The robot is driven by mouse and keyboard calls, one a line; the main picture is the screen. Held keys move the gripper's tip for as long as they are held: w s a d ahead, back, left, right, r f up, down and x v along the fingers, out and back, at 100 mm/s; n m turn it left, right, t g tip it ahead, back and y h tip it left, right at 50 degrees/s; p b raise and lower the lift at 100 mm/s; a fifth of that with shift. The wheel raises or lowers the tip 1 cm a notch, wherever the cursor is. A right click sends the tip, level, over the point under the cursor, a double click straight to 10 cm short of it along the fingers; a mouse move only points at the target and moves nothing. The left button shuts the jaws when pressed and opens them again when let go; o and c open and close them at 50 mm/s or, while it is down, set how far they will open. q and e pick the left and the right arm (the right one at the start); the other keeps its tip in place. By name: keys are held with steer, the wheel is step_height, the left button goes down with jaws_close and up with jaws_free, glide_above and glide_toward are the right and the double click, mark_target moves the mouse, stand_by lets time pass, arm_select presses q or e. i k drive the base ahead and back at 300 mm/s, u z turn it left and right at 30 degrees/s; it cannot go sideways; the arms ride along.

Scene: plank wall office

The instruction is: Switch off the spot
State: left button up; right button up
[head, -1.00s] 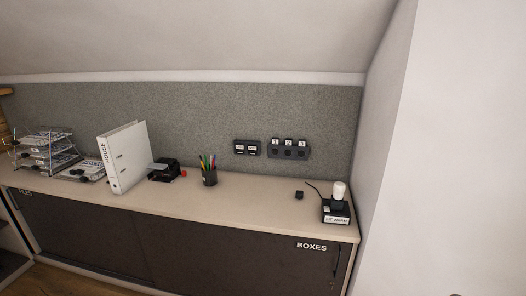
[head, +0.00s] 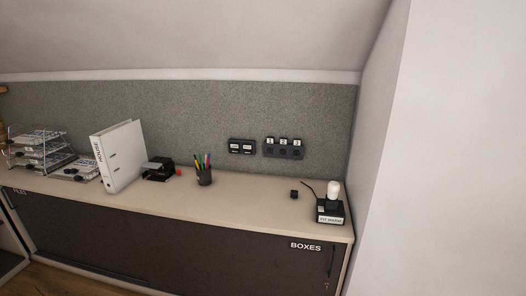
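A dark double switch panel (head: 242,147) with two white-labelled rockers is on the grey felt wall panel above the cabinet. To its right is a dark strip (head: 283,152) with three sockets, each under a small white numbered tag. The labels are too small to read surely, and I cannot tell which switch belongs to the spot. No spot lamp is clearly identifiable. Neither of my grippers shows in the head view.
A low cabinet (head: 240,202) with a pale top stands along the wall. On it are a paper tray rack (head: 42,150), a white binder (head: 119,156), a black device (head: 158,170), a pen cup (head: 204,177), a small black cube (head: 294,194) and a labelled black device (head: 330,211) with a white top. The right wall borders it.

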mark_target(248, 149)
steer(key=k, duration=0.65)
steer(key=u, duration=0.5)
steer(key=i, duration=0.6)
steer(key=u, duration=0.85)
steer(key=i, duration=1.7)
steer(key=z, duration=0.9)
steer(key=i, duration=0.4)
steer(key=z, duration=0.3)
